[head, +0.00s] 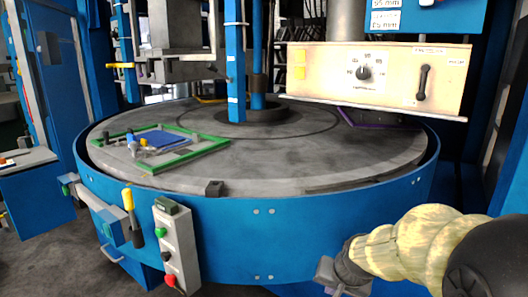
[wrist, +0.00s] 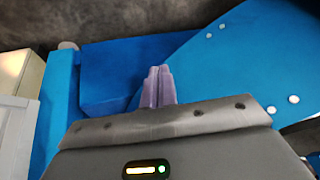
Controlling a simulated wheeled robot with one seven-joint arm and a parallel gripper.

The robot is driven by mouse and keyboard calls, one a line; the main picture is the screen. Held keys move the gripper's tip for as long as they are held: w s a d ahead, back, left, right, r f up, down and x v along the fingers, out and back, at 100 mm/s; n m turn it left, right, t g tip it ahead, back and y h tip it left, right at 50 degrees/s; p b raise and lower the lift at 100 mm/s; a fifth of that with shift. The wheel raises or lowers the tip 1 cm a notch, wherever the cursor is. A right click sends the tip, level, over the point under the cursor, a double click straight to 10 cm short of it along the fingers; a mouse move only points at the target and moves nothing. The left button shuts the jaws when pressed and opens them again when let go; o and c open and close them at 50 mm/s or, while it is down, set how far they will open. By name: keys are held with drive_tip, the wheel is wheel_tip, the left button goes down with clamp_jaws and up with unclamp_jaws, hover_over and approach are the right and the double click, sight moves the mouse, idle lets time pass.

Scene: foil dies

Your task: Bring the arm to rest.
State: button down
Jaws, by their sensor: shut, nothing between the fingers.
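My gripper (head: 336,281) is at the lower right of the head view, in front of the blue wall of the round machine (head: 330,240). My arm reaches in from the right edge. In the wrist view my gripper's two purple-grey fingers (wrist: 158,88) are together with nothing between them. Blue machine panels lie beyond the fingers in the wrist view, and the fingers appear apart from them.
A round grey turntable (head: 300,160) carries a green frame with a blue piece (head: 165,140). A control box (head: 177,245) with buttons and a yellow-handled tool (head: 128,200) hang on the machine's front left. A beige control panel (head: 390,85) overhangs the turntable. Dark floor (head: 40,250) is clear at lower left.

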drive_tip(key=s+f+n+g, duration=0.3)
drive_tip(key=s+f+n, duration=0.25)
drive_tip(key=s, duration=0.65)
wheel_tip(320, 180, up, 27)
drive_tip(key=m+p, duration=0.1)
drive_tip(key=p, duration=2.6)
drive_tip(key=shift+a+h, duration=0.25)
drive_tip(key=shift+h, duration=0.15)
drive_tip(key=shift+w, duration=0.1)
